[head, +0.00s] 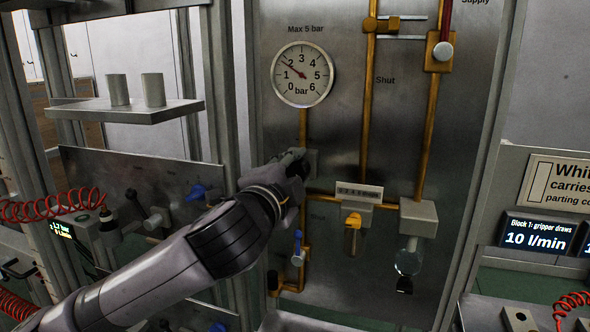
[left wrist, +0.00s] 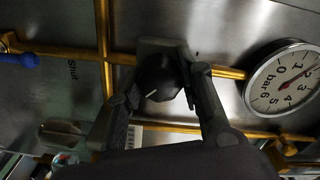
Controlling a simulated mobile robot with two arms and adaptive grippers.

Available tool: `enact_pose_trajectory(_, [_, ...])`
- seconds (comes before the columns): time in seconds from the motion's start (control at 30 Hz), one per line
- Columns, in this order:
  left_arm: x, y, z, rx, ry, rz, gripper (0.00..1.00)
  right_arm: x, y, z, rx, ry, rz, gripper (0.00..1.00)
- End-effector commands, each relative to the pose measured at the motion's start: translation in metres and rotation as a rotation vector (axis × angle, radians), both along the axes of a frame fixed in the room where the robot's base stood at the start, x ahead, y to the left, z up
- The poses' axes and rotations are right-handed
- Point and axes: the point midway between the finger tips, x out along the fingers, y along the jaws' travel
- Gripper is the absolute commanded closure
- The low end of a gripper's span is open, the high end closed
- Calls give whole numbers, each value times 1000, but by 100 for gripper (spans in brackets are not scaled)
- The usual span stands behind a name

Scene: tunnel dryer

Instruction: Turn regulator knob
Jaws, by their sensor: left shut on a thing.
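The black regulator knob (left wrist: 158,80) with a pale mark line sits on a grey regulator body (left wrist: 160,46) in the left wrist view. My left gripper (left wrist: 161,88) has a finger on each side of the knob and is shut on it. In the head view my left gripper (head: 297,167) is at the regulator below the gauge and hides most of the knob. The round pressure gauge (head: 303,75) is marked "Max 5 bar", and its needle points between 1 and 2, nearer 2. My right gripper is not in view.
Brass pipes (head: 368,110) run over the steel panel (head: 345,240). A filter bowl (head: 409,257) and a blue-handled valve (head: 298,250) are right of and below my gripper. A shelf (head: 125,110) with two cups stands left. A display (head: 537,236) reads 10 l/min.

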Motion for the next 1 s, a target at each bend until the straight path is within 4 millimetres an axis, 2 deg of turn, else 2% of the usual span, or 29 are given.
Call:
enact_pose_trajectory(0.27, [0, 0, -1, 0, 1, -1, 94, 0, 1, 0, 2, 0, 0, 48])
enact_pose_trajectory(0.3, [0, 0, -1, 0, 1, -1, 65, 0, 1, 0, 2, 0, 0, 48])
enact_pose_trajectory(0.6, [0, 0, 0, -1, 1, -1, 46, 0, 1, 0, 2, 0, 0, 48])
enact_pose_trajectory(0.87, [0, 0, 0, -1, 0, -1, 46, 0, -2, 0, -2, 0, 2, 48])
enact_pose_trajectory(1.0, [-9, 2, 0, -1, 0, -2, 46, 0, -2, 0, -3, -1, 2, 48])
